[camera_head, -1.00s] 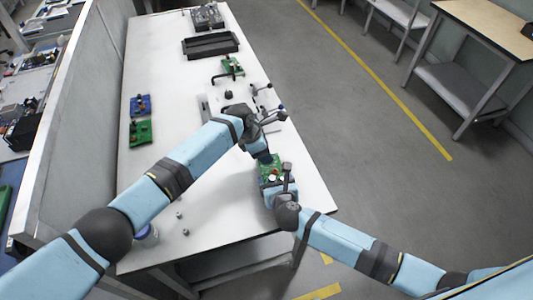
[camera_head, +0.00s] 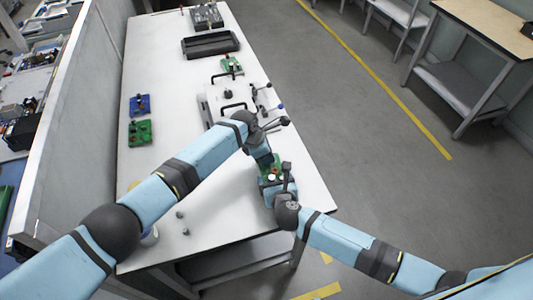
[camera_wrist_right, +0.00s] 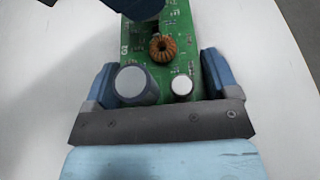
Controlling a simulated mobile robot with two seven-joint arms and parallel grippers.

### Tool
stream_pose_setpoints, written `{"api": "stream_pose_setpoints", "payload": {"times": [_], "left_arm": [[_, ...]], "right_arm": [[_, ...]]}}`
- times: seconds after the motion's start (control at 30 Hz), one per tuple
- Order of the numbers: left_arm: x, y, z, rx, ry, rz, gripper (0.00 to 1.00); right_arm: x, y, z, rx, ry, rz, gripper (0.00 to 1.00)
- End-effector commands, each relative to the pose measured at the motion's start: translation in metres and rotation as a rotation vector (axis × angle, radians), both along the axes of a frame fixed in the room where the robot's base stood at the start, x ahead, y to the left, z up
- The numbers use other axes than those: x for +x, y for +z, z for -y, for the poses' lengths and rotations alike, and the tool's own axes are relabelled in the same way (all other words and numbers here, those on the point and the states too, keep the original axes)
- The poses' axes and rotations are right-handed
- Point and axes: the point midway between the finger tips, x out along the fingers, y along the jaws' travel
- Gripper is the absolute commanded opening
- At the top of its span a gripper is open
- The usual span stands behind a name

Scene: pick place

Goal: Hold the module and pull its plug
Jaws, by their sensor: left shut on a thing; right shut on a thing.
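The module, a green circuit board (camera_head: 277,167), is at the table's near right part. In the right wrist view the board (camera_wrist_right: 190,62) shows a copper coil, a large round capacitor and a small white-topped one. My right gripper (camera_head: 272,184) is shut on the module, with one blue finger along each side of the board. My left gripper (camera_head: 267,162) is at the board's far end, coming down from above. In the right wrist view the left gripper (camera_wrist_right: 135,6) covers the far end of the board. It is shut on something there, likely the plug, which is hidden.
A pale panel (camera_head: 211,108) with black handles lies beyond the arms, beside several levers. A blue board (camera_head: 140,104) and a green board (camera_head: 140,132) lie at the left. Another green board (camera_head: 231,65) and a black tray (camera_head: 209,46) are farther back.

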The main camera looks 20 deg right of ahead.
Motion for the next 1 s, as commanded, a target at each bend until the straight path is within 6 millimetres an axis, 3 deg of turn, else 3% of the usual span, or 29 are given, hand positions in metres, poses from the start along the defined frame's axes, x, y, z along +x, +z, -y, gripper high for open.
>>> {"api": "stream_pose_setpoints", "payload": {"times": [1.0], "left_arm": [[0.001,0.012,0.000,-0.002,-0.001,0.001,0.00]], "right_arm": [[-0.001,-0.003,0.003,-0.005,-0.004,-0.007,0.38]]}}
